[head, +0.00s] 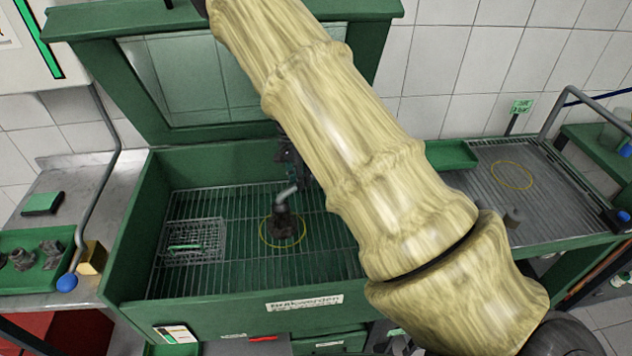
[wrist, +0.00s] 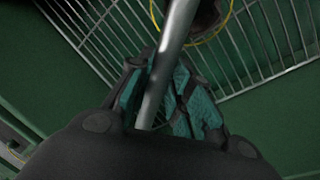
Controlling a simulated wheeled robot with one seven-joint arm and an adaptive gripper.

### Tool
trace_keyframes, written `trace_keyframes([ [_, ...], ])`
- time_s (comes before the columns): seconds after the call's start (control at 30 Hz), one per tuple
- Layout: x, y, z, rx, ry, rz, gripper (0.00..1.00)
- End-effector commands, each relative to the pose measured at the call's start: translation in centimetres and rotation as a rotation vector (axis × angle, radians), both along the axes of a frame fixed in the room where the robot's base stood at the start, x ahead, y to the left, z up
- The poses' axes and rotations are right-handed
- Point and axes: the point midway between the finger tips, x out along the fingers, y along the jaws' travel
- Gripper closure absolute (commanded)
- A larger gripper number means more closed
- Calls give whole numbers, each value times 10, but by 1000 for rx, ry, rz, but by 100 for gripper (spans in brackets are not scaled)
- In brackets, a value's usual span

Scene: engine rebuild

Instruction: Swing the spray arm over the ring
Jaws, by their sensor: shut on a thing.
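My gripper (head: 292,165) is inside the green wash cabinet, partly hidden behind my arm. In the wrist view its teal-padded fingers (wrist: 168,95) are shut on a grey metal tube, which I take to be the spray arm (wrist: 172,45). Part of this tube shows in the head view (head: 287,193), slanting just below the gripper. A yellow ring (head: 262,236) is marked on the cabinet's grate. A dark piece (head: 283,224) stands inside the ring, below the tube's lower end; I cannot tell whether they touch or are joined. The ring also shows at the top of the wrist view (wrist: 226,20).
A wire basket (head: 193,240) sits on the grate at left. The green cabinet walls (head: 128,240) surround the grate. A green tray (head: 30,292) with metal parts stands at left.

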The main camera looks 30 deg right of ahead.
Motion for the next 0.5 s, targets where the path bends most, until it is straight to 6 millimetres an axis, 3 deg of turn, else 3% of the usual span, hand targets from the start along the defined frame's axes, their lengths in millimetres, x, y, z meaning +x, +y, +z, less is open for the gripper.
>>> trace_keyframes([
  [0.5,13,9,2,-4,-7,-11,100],
])
